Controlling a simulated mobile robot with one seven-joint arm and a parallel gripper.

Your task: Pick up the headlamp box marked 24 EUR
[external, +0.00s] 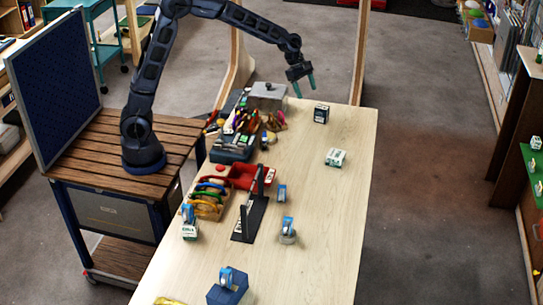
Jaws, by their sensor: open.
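Several small boxes are in the external view, and price marks on them are too small to read, so I cannot tell which is the 24 EUR one. A dark box with a pale label (321,114) stands near the far end of the wooden table (320,220). A white and green box (335,157) lies nearer, to its right. Another white and green box (189,232) is at the table's left edge. My gripper (304,87) is open and empty, above the table's far end, up and left of the dark box, with its greenish fingers pointing down.
A grey lidded container (267,95), a tray of colourful gear (235,147) and a red bin (246,176) line the table's left side. A black stand (250,218) and a blue block (228,290) are nearer. The table's right side is mostly clear.

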